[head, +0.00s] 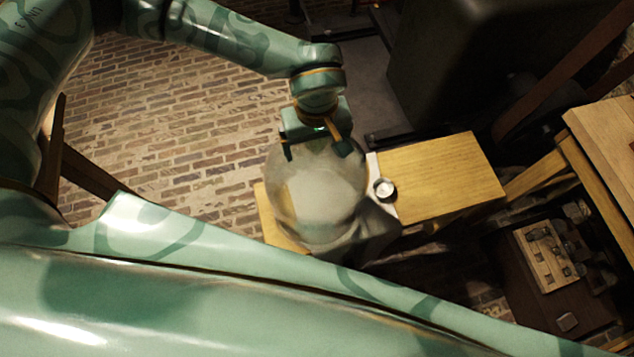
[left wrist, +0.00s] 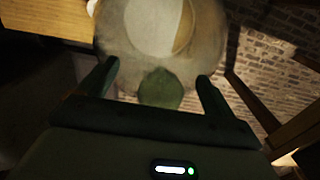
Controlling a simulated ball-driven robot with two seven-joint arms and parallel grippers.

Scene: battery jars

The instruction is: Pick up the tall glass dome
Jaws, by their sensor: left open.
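The tall glass dome (head: 318,198) is a large, see-through, rounded cover standing on a wooden bench (head: 440,178). It also fills the top middle of the left wrist view (left wrist: 205,50). My left gripper (head: 318,150) is at the dome's upper edge in the head view. Its two fingers are spread apart, and in the left wrist view (left wrist: 157,85) they sit on either side of the dome's near part, with a greenish rounded piece (left wrist: 160,88) between them. I cannot tell whether the fingers touch the glass. My right gripper is not in view.
A small round metal-rimmed dish (head: 384,187) sits on the bench just right of the dome. A wooden tray with several small jars (head: 548,258) lies lower right. A wooden table (head: 605,135) stands at the right edge. Brick floor lies open on the left.

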